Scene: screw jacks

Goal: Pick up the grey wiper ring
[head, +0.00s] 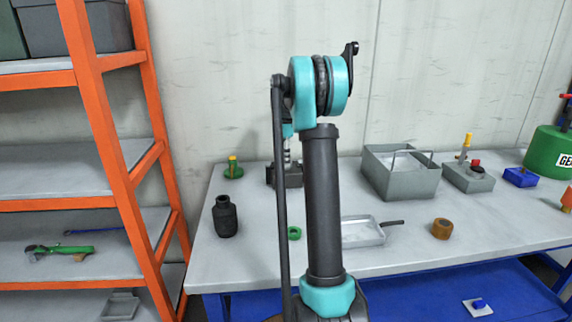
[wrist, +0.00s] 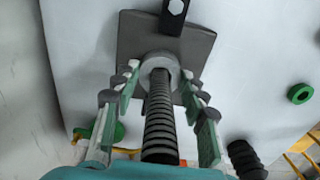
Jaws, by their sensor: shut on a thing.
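The grey wiper ring (wrist: 160,62) is in the wrist view, around the upright threaded screw (wrist: 159,112) at its far end, near the dark jack body (wrist: 196,47). My gripper (wrist: 158,78) has one finger on each side of the screw, with its tips at the ring's sides, and is shut on the ring. In the head view my arm hides the ring and most of the gripper; part of the dark jack (head: 290,175) shows behind the arm.
A green ring (head: 294,233), a black bottle (head: 226,216) and a green piece with a yellow top (head: 233,169) stand around the jack. A shallow tray (head: 362,240), a brown ring (head: 442,229) and a grey bin (head: 401,183) are to the right. Orange shelving (head: 110,150) stands left.

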